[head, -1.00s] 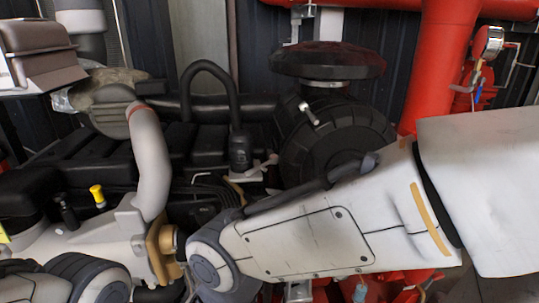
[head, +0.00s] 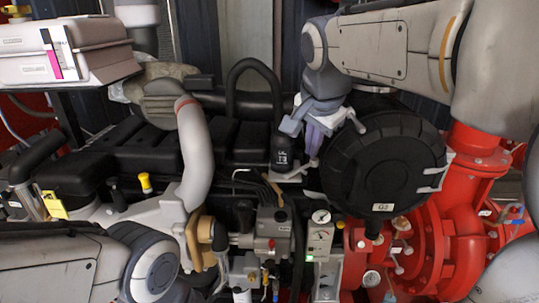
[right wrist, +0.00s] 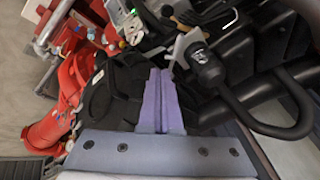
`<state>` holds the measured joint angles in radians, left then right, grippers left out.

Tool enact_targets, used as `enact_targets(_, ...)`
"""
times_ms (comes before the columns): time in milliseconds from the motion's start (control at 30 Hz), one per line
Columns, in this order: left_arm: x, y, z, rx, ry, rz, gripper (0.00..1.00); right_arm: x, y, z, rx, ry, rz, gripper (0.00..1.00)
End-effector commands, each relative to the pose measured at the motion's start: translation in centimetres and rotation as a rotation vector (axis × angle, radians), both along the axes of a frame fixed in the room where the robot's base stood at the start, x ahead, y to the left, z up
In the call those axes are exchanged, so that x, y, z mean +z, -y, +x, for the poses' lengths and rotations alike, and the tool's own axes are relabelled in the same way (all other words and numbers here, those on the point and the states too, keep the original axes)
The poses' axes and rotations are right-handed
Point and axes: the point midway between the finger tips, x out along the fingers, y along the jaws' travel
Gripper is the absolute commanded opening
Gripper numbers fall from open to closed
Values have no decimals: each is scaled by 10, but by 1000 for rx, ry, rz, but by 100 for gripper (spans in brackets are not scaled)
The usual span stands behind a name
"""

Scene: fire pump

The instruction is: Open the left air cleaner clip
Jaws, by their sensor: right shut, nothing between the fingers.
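The air cleaner (head: 383,165) is a large round black canister with a "G3" label, right of centre in the head view. A pale clip (head: 356,121) sits at its upper left rim, and another pale clip (head: 437,180) sits on its right side. My right gripper (head: 314,138) comes down from above, just left of the canister and left of the upper left clip. Its purple fingers are shut and empty, and show in the right wrist view (right wrist: 161,82) in front of the canister (right wrist: 112,95). Contact with the clip cannot be told. My left gripper is out of view.
A black bent hose (head: 253,70) rises left of my right gripper, with a black fitting (head: 284,145) close below it. Red pipework (head: 470,185) stands to the right.

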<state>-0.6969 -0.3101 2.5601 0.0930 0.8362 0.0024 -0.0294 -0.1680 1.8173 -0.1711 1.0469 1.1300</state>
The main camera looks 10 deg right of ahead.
Motion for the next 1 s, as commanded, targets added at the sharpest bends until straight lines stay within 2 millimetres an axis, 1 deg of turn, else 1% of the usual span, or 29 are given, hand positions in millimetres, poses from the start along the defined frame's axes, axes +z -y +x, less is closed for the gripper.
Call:
enact_targets(100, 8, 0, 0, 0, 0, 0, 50, -23, 4, 11, 0, -8, 0, 0)
enact_targets(333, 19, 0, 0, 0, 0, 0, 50, -66, 10, 31, 3, -8, -1, 0)
enact_targets(400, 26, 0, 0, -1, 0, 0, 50, -70, 3, 42, 6, -7, -1, 0)
enact_targets(600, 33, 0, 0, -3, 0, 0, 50, -82, -5, 57, 5, -4, -1, 0)
enact_targets(733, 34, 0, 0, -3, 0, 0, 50, -86, -6, 61, 6, -1, -2, 0)
enact_targets(1000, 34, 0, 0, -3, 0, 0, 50, -86, -7, 61, 5, 0, -1, 0)
